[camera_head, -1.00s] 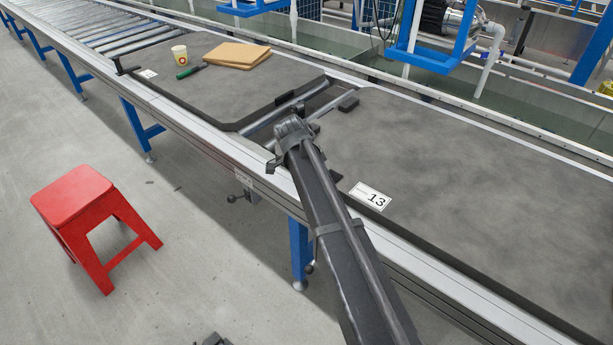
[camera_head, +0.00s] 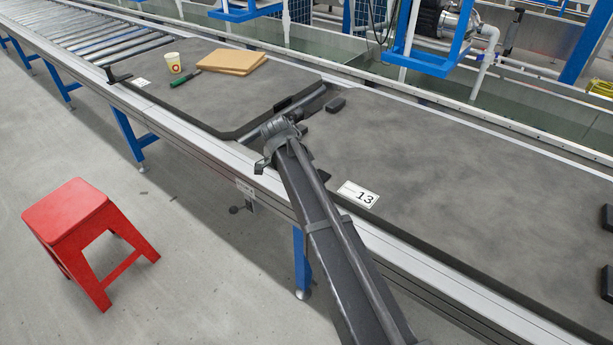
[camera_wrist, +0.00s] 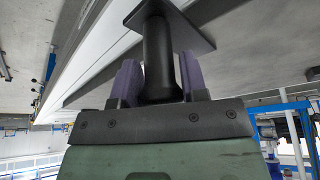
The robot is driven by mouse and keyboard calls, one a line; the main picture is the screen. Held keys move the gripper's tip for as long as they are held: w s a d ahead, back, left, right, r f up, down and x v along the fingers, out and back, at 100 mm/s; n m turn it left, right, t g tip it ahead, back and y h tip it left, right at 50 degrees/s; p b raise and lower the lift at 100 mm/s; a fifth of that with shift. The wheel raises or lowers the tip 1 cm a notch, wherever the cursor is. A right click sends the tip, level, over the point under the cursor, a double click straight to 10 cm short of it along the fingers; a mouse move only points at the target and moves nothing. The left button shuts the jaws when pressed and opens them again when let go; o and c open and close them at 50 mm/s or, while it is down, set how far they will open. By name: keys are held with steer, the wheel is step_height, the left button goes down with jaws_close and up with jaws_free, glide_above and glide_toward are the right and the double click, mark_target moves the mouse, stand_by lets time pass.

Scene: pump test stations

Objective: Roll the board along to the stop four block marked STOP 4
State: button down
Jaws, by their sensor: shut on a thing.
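The dark grey board marked 13 (camera_head: 450,190) lies flat on the conveyor, its white number label (camera_head: 358,194) near the front edge. In the wrist view, my gripper (camera_wrist: 160,82) has its two purple fingers shut on a black upright post (camera_wrist: 157,50), which joins a flat dark plate (camera_wrist: 170,18). In the head view, my gripper (camera_head: 277,138) is at the board's left end, by the front rail, and my arm hides part of that corner. No block with readable STOP 4 lettering shows. A small tag (camera_head: 246,187) on the rail side is too small to read.
Another grey board (camera_head: 220,100) lies just to the left, with a paper cup (camera_head: 173,62), a green-handled tool (camera_head: 186,79) and brown folders (camera_head: 232,62). Bare rollers (camera_head: 90,35) run beyond it. A red stool (camera_head: 68,212) stands on the floor in front. Blue frames (camera_head: 415,55) hang behind.

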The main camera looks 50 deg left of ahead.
steer(key=a, duration=0.7)
steer(key=shift+s, duration=0.45)
steer(key=shift+a, duration=0.1)
